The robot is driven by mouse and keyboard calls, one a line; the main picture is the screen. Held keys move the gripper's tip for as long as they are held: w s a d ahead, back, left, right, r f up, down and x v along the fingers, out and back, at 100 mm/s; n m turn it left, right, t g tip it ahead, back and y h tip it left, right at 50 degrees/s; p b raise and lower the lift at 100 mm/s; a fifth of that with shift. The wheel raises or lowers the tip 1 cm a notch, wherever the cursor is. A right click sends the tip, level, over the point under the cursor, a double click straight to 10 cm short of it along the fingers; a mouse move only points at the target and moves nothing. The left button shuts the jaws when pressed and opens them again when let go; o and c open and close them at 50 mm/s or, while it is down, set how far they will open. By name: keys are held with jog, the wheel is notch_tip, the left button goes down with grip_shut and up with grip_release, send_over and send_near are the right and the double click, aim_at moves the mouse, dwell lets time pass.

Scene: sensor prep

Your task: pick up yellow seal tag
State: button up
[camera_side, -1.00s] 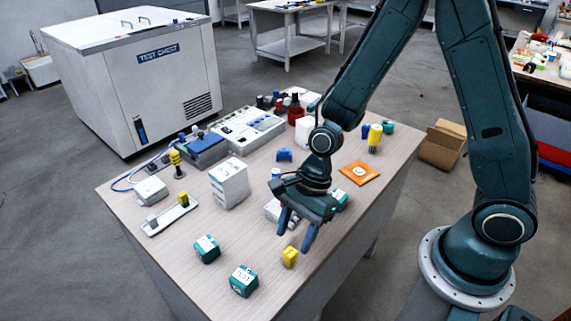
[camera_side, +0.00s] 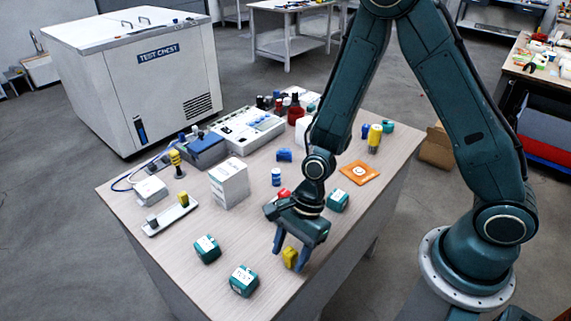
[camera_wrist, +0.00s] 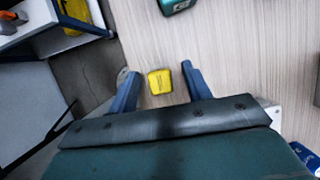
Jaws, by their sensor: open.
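The yellow seal tag (camera_side: 290,257) is a small yellow block on the table near its front edge. In the wrist view the yellow seal tag (camera_wrist: 160,82) lies between the two blue fingers. My gripper (camera_side: 287,260) is open, with a blue finger on each side of the tag in the side view. In the wrist view my gripper (camera_wrist: 158,83) shows small gaps between the fingers and the tag. I cannot tell whether the fingertips reach the table.
Teal boxes stand nearby, one labelled at the front (camera_side: 244,281), one behind it (camera_side: 207,249), and one right of my gripper (camera_side: 338,200). A white box (camera_side: 229,183) stands farther back.

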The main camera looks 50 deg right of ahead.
jog(key=shift+x, duration=0.95)
jog(key=shift+c, duration=0.2)
jog(key=c, duration=1)
